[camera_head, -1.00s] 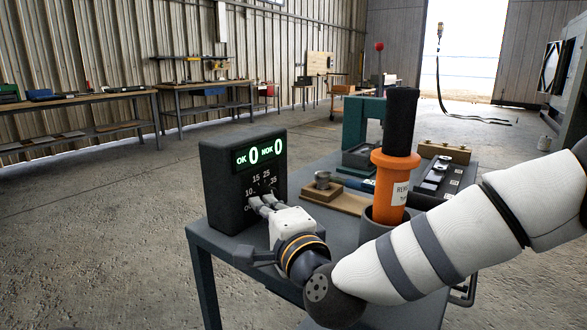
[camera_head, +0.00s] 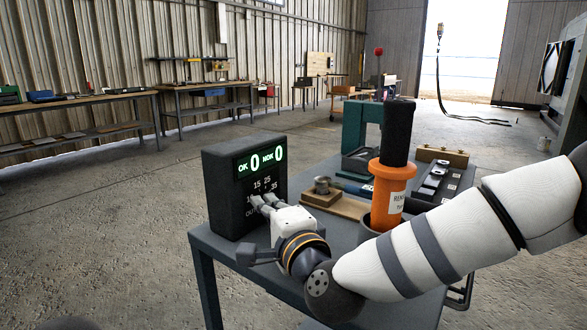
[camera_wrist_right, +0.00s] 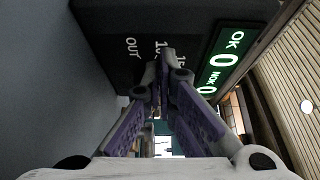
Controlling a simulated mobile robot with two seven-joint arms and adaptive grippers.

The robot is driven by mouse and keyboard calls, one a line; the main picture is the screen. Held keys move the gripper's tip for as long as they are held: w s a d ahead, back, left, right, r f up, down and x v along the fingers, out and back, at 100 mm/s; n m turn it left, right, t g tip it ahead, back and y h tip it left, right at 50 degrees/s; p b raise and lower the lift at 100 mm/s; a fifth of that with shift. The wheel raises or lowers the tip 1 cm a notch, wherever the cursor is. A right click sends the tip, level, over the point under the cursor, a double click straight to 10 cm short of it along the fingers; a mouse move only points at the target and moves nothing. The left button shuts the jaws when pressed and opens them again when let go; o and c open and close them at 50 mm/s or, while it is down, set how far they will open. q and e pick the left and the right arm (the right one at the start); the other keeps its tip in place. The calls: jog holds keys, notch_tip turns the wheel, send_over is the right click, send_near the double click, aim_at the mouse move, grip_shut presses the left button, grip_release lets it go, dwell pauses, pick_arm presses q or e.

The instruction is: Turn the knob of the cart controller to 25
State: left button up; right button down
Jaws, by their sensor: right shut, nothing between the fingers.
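The cart controller (camera_head: 222,190) is a black box on the near left corner of the grey cart. Its green display reads OK 0 and NOK 0. Below it are dial marks; 15, 25 and 35 show in the head view, OUT and part of 10 in the wrist view. My right gripper (camera_head: 258,203) is in front of the dial with its fingers shut and empty. The gripper (camera_wrist_right: 163,75) also shows shut in the wrist view, close to the controller face (camera_wrist_right: 115,45). The knob is hidden behind the fingers, so I cannot read its setting. My left gripper is out of view.
An orange tool with a black top (camera_head: 392,185) stands in a grey cup close behind my right arm. A wooden block with a metal piece (camera_head: 335,203), a teal press (camera_head: 354,130) and a dark tray (camera_head: 440,182) are also on the cart. Floor left of the cart is clear.

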jog(key=shift+s+a+r, duration=0.2)
jog(key=shift+s+r, duration=0.05)
jog(key=shift+s, duration=0.05)
jog(key=shift+s+d+p, duration=0.1)
jog(key=shift+p, duration=0.2)
jog(key=s+d, duration=0.1)
jog(key=d, duration=0.1)
jog(key=s+d+p, duration=0.1)
jog(key=s+d, duration=0.1)
jog(key=shift+r+p, duration=0.1)
jog(key=shift+p, duration=0.2)
jog(key=shift+s+d, duration=0.15)
jog(key=shift+d, duration=0.1)
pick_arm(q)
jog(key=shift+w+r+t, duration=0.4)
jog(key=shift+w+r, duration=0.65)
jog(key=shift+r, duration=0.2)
pick_arm(e)
jog(key=shift+f, duration=0.2)
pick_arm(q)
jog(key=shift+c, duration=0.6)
